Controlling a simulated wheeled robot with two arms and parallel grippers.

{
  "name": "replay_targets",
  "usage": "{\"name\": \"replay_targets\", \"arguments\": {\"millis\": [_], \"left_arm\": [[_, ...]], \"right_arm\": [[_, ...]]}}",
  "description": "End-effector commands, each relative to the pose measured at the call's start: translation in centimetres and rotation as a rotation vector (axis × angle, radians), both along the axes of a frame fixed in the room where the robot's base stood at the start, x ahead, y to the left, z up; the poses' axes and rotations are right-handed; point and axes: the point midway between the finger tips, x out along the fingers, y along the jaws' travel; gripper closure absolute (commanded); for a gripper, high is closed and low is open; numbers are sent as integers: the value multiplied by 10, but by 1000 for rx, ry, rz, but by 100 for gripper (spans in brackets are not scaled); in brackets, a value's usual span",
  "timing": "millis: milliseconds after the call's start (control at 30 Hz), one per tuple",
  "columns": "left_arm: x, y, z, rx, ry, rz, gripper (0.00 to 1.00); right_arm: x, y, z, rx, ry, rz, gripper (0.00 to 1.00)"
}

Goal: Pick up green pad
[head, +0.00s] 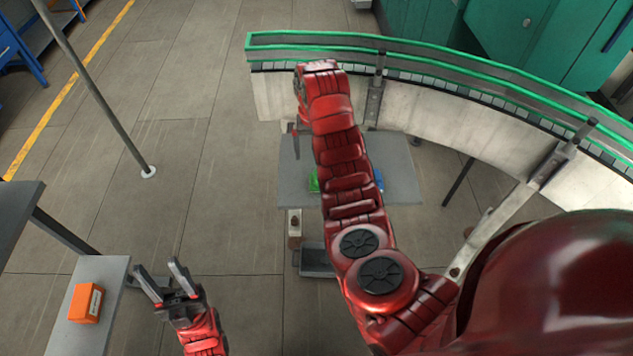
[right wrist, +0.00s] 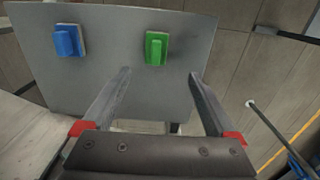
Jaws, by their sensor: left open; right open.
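The green pad (right wrist: 156,48) lies on a grey table (right wrist: 110,85) in the right wrist view, ahead of and between the open fingers of my right gripper (right wrist: 162,95). The fingers are apart from it and hold nothing. In the head view the green pad (head: 314,182) shows only in part beside my right arm, which covers much of the table. My right gripper's fingers are mostly hidden there. My left gripper (head: 166,281) is open and empty over the floor at the lower left, far from the pad.
A blue pad (right wrist: 68,40) lies left of the green one in the right wrist view. A curved conveyor (head: 420,105) with green rails runs behind the grey table. An orange box (head: 87,303) sits on a side table at the left. A thin pole (head: 105,105) stands on open floor.

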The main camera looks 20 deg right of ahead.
Motion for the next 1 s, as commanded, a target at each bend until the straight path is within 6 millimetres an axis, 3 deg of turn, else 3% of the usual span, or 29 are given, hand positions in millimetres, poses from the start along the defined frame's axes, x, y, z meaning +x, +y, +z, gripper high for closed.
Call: {"name": "replay_targets", "arguments": {"millis": [33,233,467,700,1000], "left_arm": [[0,0,-9,0,0,0,50],[0,0,-30,0,0,0,50],[0,0,-26,0,0,0,50],[0,0,-1,0,0,0,50],[0,0,1,0,0,0,50]], "right_arm": [[0,-2,-14,0,0,-3,7],[0,-1,-50,0,-3,-2,7],[0,-1,-67,0,0,-1,7],[-5,-7,-92,0,2,-2,7],[-3,-7,-118,-1,-4,-1,7]]}}
